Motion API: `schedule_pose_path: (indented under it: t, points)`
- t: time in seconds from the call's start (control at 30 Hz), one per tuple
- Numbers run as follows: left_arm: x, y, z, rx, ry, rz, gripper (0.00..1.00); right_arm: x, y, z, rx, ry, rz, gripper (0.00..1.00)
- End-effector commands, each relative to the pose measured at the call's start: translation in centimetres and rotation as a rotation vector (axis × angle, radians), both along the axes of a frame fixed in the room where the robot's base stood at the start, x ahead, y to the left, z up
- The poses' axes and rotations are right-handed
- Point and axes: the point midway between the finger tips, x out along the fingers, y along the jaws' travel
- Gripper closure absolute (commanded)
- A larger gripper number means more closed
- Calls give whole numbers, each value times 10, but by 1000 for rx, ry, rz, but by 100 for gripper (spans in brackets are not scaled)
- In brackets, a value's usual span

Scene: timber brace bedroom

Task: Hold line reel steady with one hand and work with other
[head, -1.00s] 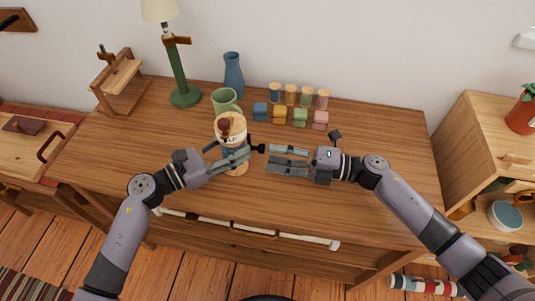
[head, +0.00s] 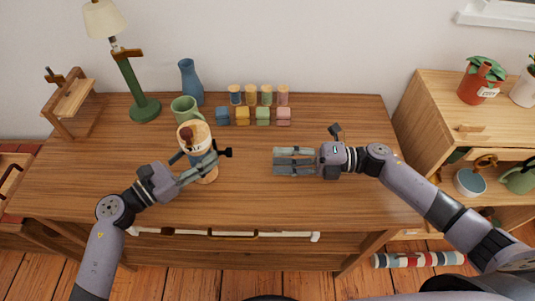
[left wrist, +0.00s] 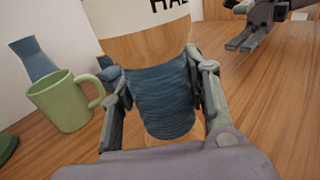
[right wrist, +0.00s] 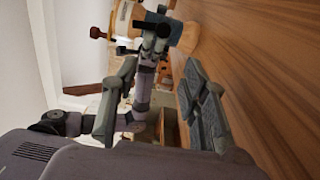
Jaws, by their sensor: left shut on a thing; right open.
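The line reel (head: 201,131) stands on the wooden desk. It has a pale label, a dark red knob on top and a dark knob at its right side. In the left wrist view its blue wound line (left wrist: 162,103) sits between the two fingers. My left gripper (head: 209,163) is shut around this wound part; the fingers hide part of it in the head view. My right gripper (head: 276,161) is open and empty over the desk, to the right of the reel and clear of it.
A green mug (head: 184,110) stands close behind the reel, with a blue vase (head: 190,82) and a green lamp (head: 135,85) further back. Several spools (head: 251,97) and coloured blocks (head: 242,117) line the back. The desk (head: 340,200) is clear on the right.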

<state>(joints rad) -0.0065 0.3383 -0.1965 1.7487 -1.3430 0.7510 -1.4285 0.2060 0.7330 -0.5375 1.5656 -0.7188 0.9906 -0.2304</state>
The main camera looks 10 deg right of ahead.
Motion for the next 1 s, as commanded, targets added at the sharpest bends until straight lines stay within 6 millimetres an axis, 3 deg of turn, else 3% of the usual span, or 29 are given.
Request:
schedule_pose_path:
  t: [0.17, 0.6, 0.8, 1.0]
  points:
    - [-1, 0, -2, 2, 5, -2, 94, 8, -1, 2, -46, -262, 12, 59]
    - [-1, 0, -3, 2, 4, -1, 94, 26, -6, 1, -196, -1221, 59, 59]
    - [-1, 0, -3, 3, 4, -1, 94, 29, -7, -1, -225, -1457, 69, 59]
    - [-1, 0, -3, 4, 4, 0, 94, 30, 1, -1, -231, -1524, 72, 59]
